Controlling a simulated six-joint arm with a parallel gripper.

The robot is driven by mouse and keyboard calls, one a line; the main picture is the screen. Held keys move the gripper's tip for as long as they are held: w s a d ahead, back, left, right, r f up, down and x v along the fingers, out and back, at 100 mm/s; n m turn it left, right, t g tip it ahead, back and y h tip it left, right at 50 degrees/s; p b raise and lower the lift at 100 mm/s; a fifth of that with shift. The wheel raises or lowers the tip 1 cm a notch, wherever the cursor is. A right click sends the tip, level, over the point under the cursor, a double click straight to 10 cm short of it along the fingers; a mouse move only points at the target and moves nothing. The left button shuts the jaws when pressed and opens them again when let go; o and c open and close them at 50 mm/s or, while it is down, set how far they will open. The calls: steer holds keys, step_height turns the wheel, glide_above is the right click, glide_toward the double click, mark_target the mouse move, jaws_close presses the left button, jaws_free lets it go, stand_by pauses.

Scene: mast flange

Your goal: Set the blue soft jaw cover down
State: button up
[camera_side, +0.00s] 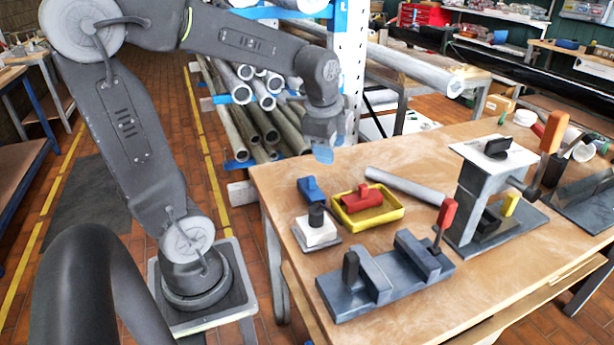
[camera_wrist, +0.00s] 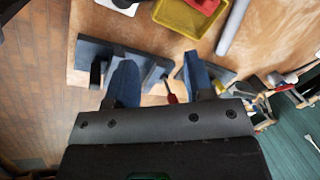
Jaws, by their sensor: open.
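The blue soft jaw cover (camera_side: 311,190) rests on the wooden table near its left edge, in the side view. It sits behind a white block with a black knob and left of the yellow tray; nothing holds it. My gripper (camera_side: 323,150) hangs above the table's back left part, higher than the cover and apart from it. In the wrist view, the two blue fingers of my gripper (camera_wrist: 157,65) are spread with nothing between them. The blue cover does not show in the wrist view.
The yellow tray (camera_side: 368,215) holds a red jaw cover (camera_side: 362,198). The white block (camera_side: 316,230), a grey vise-like fixture (camera_side: 340,293) and a tall clamp stand (camera_side: 482,195) with an orange handle stand nearby. A grey tube (camera_side: 405,187) lies behind the tray.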

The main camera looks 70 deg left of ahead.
steer(key=s+d+r+n+t+h, duration=0.1)
steer(key=s+d+r+n+t, duration=0.1)
steer(key=s+d+n, duration=0.7)
steer(key=s+d+t, duration=0.1)
steer(key=d, duration=0.2)
steer(key=shift+n+h, duration=0.3)
steer(key=shift+n, duration=0.1)
stand_by(0.4)
